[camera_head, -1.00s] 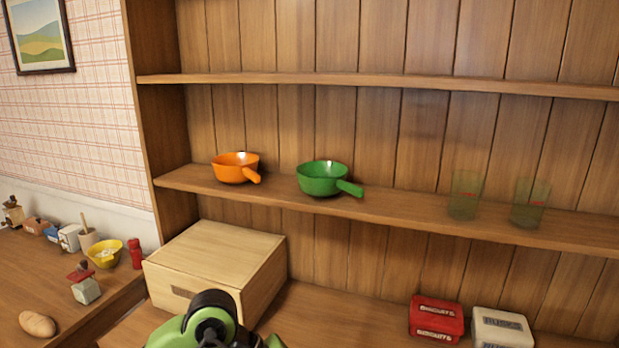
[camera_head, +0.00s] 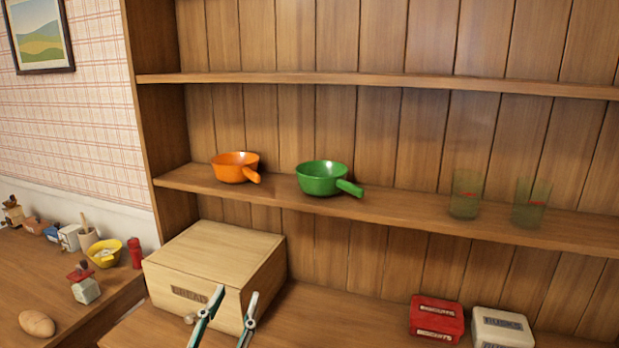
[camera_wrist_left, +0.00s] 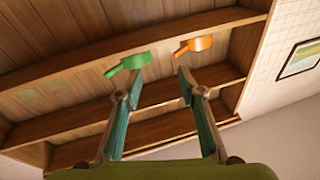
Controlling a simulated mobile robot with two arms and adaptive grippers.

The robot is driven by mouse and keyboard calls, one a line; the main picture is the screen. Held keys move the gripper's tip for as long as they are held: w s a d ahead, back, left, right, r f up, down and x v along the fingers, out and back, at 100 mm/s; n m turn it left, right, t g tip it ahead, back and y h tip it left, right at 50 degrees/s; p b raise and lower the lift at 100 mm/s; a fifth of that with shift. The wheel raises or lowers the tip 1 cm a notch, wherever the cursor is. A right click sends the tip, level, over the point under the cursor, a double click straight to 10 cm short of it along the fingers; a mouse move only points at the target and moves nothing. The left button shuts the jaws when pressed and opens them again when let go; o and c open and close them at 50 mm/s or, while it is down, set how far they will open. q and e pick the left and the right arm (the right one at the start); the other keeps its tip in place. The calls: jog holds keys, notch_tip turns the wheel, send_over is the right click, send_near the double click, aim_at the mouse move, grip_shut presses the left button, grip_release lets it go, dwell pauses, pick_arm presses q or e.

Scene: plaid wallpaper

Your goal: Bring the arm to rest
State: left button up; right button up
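My left gripper (camera_head: 236,294) shows at the bottom of the head view, in front of the bread box (camera_head: 215,257). Its two teal fingers point up and stand apart, with nothing between them. In the left wrist view the same open fingers (camera_wrist_left: 159,84) reach toward the shelves from below. The orange pan (camera_wrist_left: 194,45) and the green pan (camera_wrist_left: 128,64) show beyond the fingertips there, clear of them. My right gripper is in neither view.
The orange pan (camera_head: 236,168), green pan (camera_head: 323,179) and two clear glasses (camera_head: 466,195) (camera_head: 530,203) stand on the middle shelf. A red biscuit tin (camera_head: 436,318) and a white tin (camera_head: 501,328) sit lower right. A counter (camera_head: 70,300) with small items is at left.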

pick_arm(q)
jog(key=s+a+f+n+g+y, duration=0.25)
jog(key=a+f+g, duration=0.25)
jog(key=f, duration=0.7)
jog(key=s+a+f+m+g, duration=0.1)
jog(key=s+f+g, duration=0.5)
jog(key=s+f, duration=0.5)
jog(key=s+a+f+m+g, duration=0.1)
jog(key=s+f+g, duration=0.4)
jog(key=s+f, duration=0.6)
jog(key=s+f+g, duration=0.1)
jog(key=s+f, duration=0.1)
jog(key=f, duration=1)
jog(key=s+f+g, duration=0.1)
jog(key=s+f, duration=0.1)
jog(key=f, duration=0.9)
jog(key=s+a+f, duration=0.1)
jog(key=s+f, duration=0.7)
jog(key=s+a+f, duration=0.2)
jog(key=s+f, duration=0.6)
jog(key=s, duration=0.1)
jog(key=shift+a+f+g+y, duration=0.25)
jog(key=shift+f+g+y, duration=0.1)
jog(key=shift+g, duration=0.05)
